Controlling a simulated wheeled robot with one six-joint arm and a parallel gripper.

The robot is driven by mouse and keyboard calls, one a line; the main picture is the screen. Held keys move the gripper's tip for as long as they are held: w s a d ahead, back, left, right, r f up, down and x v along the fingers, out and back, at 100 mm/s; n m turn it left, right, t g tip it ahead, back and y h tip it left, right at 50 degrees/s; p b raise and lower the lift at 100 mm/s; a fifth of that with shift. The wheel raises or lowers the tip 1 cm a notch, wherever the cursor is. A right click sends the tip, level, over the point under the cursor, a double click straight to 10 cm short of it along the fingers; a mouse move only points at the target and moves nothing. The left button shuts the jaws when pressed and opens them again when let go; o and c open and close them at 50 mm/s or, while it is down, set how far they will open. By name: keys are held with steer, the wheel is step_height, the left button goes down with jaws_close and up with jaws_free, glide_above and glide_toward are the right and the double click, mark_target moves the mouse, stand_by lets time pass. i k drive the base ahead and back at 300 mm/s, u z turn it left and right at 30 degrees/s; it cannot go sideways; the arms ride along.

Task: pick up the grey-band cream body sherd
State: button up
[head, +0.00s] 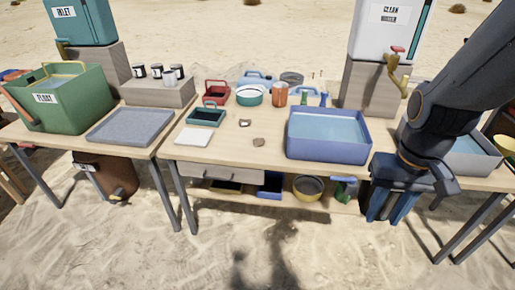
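Two small sherds lie on the middle of the wooden table (222,150). One, a small pale piece with a dark band (244,123), lies further back and looks like the grey-band cream body sherd, though it is too small to be certain. The other, a brown-grey sherd (259,142), lies nearer the front edge. My gripper (387,215) points down in front of the table's front edge, to the right of and well apart from both sherds. Its blue fingers look spread with nothing visible between them.
A blue water basin (327,155) stands between the sherds and my arm. A white square plate (193,138) and a teal tray (206,116) lie left of the sherds. Bowls and cups stand behind. A grey tray (130,126) and green bin (70,105) are further left.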

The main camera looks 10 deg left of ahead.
mark_target(258, 143)
steer(key=k, duration=1.15)
steer(key=u, duration=0.6)
steer(key=i, duration=0.6)
steer(key=u, duration=0.75)
steer(key=i, duration=1.4)
steer(key=z, duration=1.2)
steer(key=i, duration=0.5)
steer(key=z, duration=0.6)
